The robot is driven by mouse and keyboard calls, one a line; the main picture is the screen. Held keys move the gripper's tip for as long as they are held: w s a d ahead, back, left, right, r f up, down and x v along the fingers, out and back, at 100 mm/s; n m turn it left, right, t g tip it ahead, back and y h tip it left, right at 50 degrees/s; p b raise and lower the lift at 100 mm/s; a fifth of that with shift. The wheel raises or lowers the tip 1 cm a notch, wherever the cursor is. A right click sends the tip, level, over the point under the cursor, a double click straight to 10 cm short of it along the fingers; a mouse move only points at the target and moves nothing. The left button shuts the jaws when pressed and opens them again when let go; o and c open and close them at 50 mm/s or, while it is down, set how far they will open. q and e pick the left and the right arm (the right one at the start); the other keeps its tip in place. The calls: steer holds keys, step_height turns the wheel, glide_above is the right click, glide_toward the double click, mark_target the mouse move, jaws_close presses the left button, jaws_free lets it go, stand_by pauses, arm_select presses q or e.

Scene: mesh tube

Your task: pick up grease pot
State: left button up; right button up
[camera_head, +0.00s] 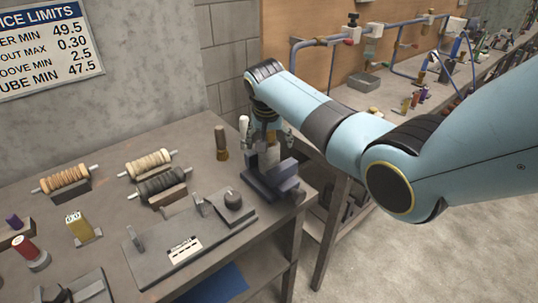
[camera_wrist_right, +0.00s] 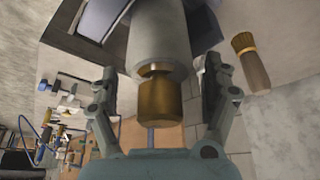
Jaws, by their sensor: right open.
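My right gripper (camera_head: 267,143) is over the far right corner of the workbench, above a dark blue-grey device. In the right wrist view its fingers (camera_wrist_right: 160,100) are spread apart. A grey cylinder with a brass-coloured end (camera_wrist_right: 160,98) shows between them, with gaps on both sides. I cannot tell whether this cylinder is the grease pot or part of the device. A brush with a wooden handle (camera_wrist_right: 253,65) is beside the right finger in that view; it appears to be the brown upright thing (camera_head: 221,143) left of the gripper. My left gripper is not in view.
The dark blue-grey device (camera_head: 258,188) sits near the bench's right edge. Several wound spools (camera_head: 66,179) stand to the left. A piped bench (camera_head: 365,82) is behind my arm.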

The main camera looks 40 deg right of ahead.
steer(key=c, duration=1.5)
steer(key=shift+c, duration=0.9)
steer(key=shift+r, duration=0.15)
